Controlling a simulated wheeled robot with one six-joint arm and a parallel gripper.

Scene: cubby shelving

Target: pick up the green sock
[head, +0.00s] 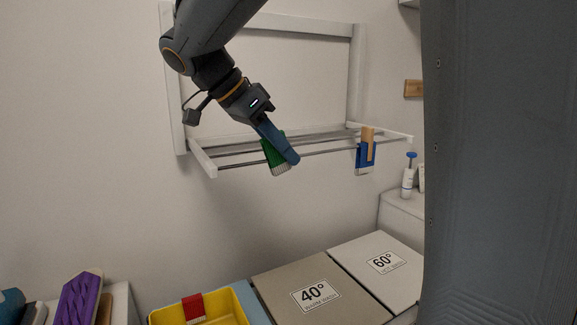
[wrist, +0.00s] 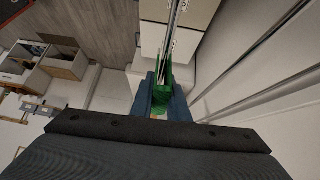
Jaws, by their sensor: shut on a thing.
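The green sock (head: 273,155) hangs over the front rod of the wall drying rack, with a pale ribbed cuff at its lower end. My gripper (head: 285,150) is at the rack with its blue fingers shut on the sock. In the wrist view the green sock (wrist: 161,96) sits between the two blue fingers (wrist: 163,103), and the rod runs away just beyond it. Part of the sock is hidden behind the near finger in the head view.
The white drying rack (head: 205,165) also holds a blue sock (head: 364,158) with a wooden clip (head: 368,135). Below stand a yellow basin (head: 245,294) with a red item (head: 193,306), and bins marked 40° (head: 275,283) and 60° (head: 345,252). A large dark panel (head: 500,160) fills the right.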

